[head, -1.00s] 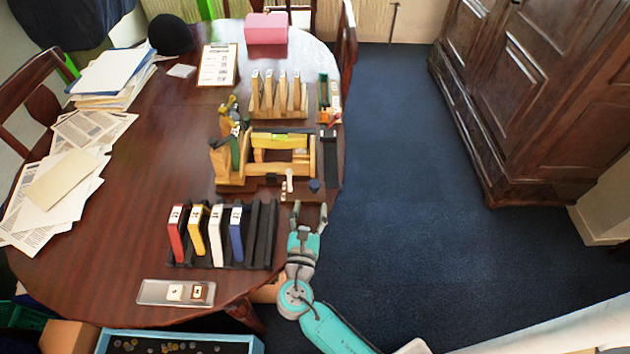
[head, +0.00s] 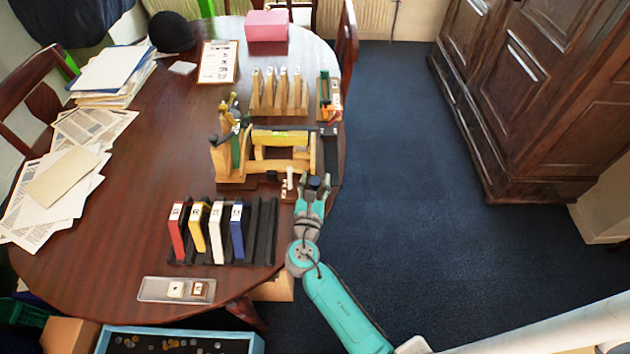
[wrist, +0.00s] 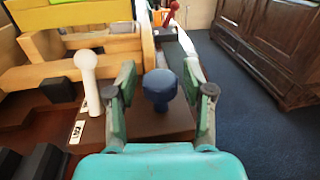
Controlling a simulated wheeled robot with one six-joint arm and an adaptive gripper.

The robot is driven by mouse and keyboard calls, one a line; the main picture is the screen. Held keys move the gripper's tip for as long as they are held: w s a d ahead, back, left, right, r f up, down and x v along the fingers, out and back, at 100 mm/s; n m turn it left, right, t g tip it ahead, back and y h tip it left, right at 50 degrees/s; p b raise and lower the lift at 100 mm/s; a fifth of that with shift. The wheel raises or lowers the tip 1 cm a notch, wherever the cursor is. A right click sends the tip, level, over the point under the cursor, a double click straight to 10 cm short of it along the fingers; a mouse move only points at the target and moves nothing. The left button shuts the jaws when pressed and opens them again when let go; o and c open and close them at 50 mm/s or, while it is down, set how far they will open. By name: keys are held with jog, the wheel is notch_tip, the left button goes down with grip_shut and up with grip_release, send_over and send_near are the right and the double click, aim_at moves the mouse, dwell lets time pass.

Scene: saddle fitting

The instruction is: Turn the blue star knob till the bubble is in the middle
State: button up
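The blue star knob (wrist: 160,88) stands upright between the two fingers of my gripper (wrist: 161,92) in the wrist view. The fingers are open on either side of it, with a gap to the knob on both sides. In the head view my gripper (head: 314,184) is at the table's right edge, over the knob. The wooden fixture (head: 233,176) lies just beyond. A yellow-green level (head: 277,134) sits on top of its yellow bar, and its edge shows in the wrist view (wrist: 70,2). The bubble is too small to make out.
A white knob-topped post (wrist: 87,80) stands close left of my gripper, by a small label. A rack with red, yellow, white and blue pieces (head: 237,232) stands nearer on the table (head: 110,240). The floor to the right is clear.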

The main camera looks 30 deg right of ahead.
grip_shut()
jog(key=shift+d+n+t+y, duration=0.1)
jog(key=shift+n+t+y, duration=1.05)
jog(key=shift+y, duration=0.65)
jog(key=shift+f+n+y, duration=0.25)
jog(key=shift+n+y, duration=0.6)
jog(key=shift+y, duration=0.15)
jog(key=shift+n+t+y, duration=0.25)
jog(key=shift+n+y, duration=0.05)
jog(key=shift+y, duration=0.2)
jog(key=shift+r, duration=0.15)
jog(key=shift+o, duration=1.8)
grip_release()
